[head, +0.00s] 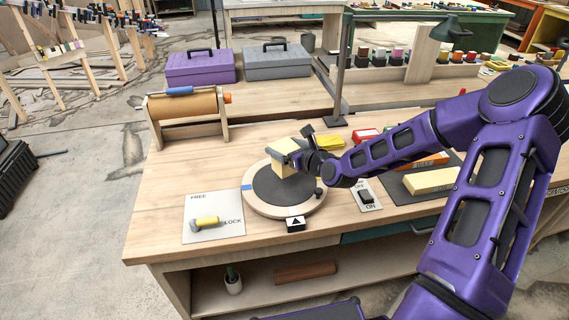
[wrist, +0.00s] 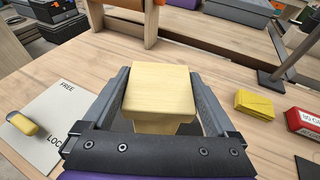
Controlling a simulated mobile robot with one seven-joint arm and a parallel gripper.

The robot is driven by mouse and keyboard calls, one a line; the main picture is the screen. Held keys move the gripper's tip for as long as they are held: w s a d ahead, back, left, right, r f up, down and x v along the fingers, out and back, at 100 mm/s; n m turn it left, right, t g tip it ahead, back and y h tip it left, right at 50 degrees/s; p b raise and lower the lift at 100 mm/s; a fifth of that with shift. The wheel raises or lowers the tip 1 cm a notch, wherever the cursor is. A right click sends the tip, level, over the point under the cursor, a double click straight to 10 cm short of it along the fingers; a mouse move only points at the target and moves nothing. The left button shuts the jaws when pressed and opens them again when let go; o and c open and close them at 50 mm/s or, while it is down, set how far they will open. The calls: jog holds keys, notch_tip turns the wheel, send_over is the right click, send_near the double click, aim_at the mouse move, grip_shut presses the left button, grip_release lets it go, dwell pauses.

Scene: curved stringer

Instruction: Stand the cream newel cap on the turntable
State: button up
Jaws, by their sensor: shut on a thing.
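The cream newel cap (head: 284,147) is a pale block with a square top and a narrower part below. My gripper (head: 293,158) is shut on it, with one finger on each side in the wrist view, where the cap (wrist: 160,88) shows its top upward and looks about level. The turntable (head: 258,206) has a wooden rim, a dark round pad and a blue mark at its left edge. The cap is over the far part of the pad in the head view; I cannot tell whether it touches.
A FREE/LOCK plate (head: 211,232) with a yellow-handled lever lies left of the turntable. A paper roll stand (head: 187,112) and a dark post (head: 341,75) stand behind.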

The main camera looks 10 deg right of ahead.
jog(key=shift+f, duration=2.15)
jog(key=shift+b, duration=0.3)
jog(key=shift+f, duration=0.2)
jog(key=o, duration=1.2)
jog(key=shift+r, duration=0.1)
jog(key=shift+s+r, duration=0.1)
jog(key=shift+r, duration=0.05)
jog(key=p+v, duration=0.1)
jog(key=v, duration=1)
jog(key=shift+s+d, duration=0.25)
jog(key=shift+s, duration=0.05)
jog(key=shift+r, duration=0.1)
